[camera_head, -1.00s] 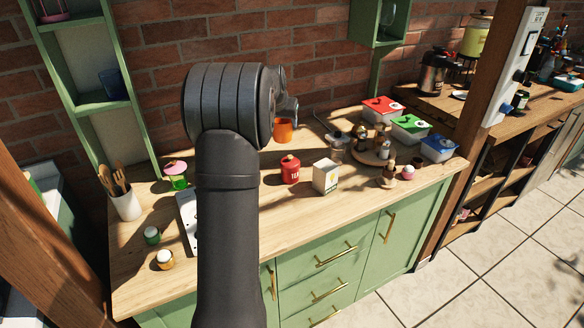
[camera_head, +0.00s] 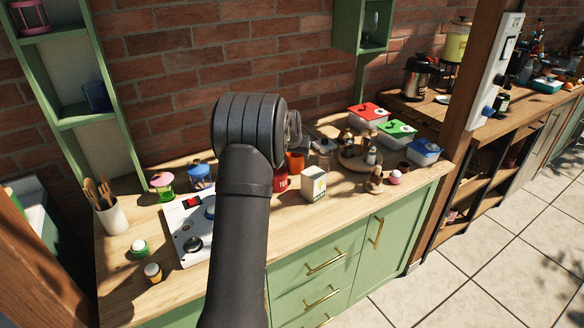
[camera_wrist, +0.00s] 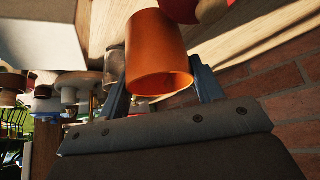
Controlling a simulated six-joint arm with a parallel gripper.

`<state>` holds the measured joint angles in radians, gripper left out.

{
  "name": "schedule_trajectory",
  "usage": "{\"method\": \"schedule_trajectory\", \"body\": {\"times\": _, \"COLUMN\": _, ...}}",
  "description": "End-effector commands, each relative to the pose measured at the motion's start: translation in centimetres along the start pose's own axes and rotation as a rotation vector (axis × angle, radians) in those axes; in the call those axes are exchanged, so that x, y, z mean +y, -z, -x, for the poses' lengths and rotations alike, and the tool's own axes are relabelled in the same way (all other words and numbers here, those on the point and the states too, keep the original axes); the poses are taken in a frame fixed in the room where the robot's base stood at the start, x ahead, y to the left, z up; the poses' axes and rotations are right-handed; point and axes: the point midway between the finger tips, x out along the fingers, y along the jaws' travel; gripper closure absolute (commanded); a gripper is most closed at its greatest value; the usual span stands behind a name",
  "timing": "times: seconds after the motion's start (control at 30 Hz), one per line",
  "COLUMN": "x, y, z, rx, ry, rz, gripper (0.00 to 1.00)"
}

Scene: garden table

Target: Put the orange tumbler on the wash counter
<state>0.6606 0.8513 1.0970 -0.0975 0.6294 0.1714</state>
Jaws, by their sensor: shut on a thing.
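The orange tumbler (camera_wrist: 156,52) sits between the two blue fingers of my gripper (camera_wrist: 162,82) in the wrist view, one finger on each side. My gripper is shut on it. In the head view, part of the orange tumbler (camera_head: 295,161) shows just right of my dark arm, behind the red tin. My arm hides the fingers there. I cannot tell from these frames whether the tumbler touches the wood. No surface is clearly recognisable as the wash counter.
A red tin (camera_head: 280,182), a white box (camera_head: 313,186) and a round tray (camera_head: 350,162) with small jars crowd close by. Lidded containers (camera_head: 369,116) stand at the back right. A white appliance (camera_head: 183,228) and utensil pot (camera_head: 112,218) are left. Front worktop has some bare wood.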

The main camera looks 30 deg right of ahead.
Motion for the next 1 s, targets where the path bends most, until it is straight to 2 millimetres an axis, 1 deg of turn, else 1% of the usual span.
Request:
{"method": "schedule_trajectory", "body": {"times": 0.03, "x": 0.0, "y": -0.3, "z": -0.5, "rx": 0.001, "ry": 0.000, "rz": 0.000, "gripper": 0.62}}
{"method": "schedule_trajectory", "body": {"times": 0.17, "x": 0.0, "y": -0.7, "z": -1.2, "rx": 0.001, "ry": 0.000, "rz": 0.000, "gripper": 0.62}}
{"method": "schedule_trajectory", "body": {"times": 0.4, "x": 0.0, "y": -2.4, "z": -3.8, "rx": -0.001, "ry": 0.000, "rz": -0.001, "gripper": 0.62}}
{"method": "schedule_trajectory", "body": {"times": 0.8, "x": 0.0, "y": -2.7, "z": -4.3, "rx": 0.001, "ry": 0.000, "rz": -0.001, "gripper": 0.62}}
{"method": "schedule_trajectory", "body": {"times": 0.83, "x": 0.0, "y": -2.7, "z": -4.3, "rx": 0.002, "ry": 0.000, "rz": -0.001, "gripper": 0.34}}
{"method": "schedule_trajectory", "body": {"times": 0.9, "x": 0.0, "y": -2.7, "z": -4.3, "rx": 0.002, "ry": 0.000, "rz": -0.001, "gripper": 0.20}}
{"method": "schedule_trajectory", "body": {"times": 0.93, "x": 0.0, "y": -2.7, "z": -4.3, "rx": 0.001, "ry": 0.000, "rz": -0.001, "gripper": 0.18}}
{"method": "schedule_trajectory", "body": {"times": 1.0, "x": 0.0, "y": -2.7, "z": -4.3, "rx": 0.001, "ry": 0.000, "rz": 0.000, "gripper": 0.18}}
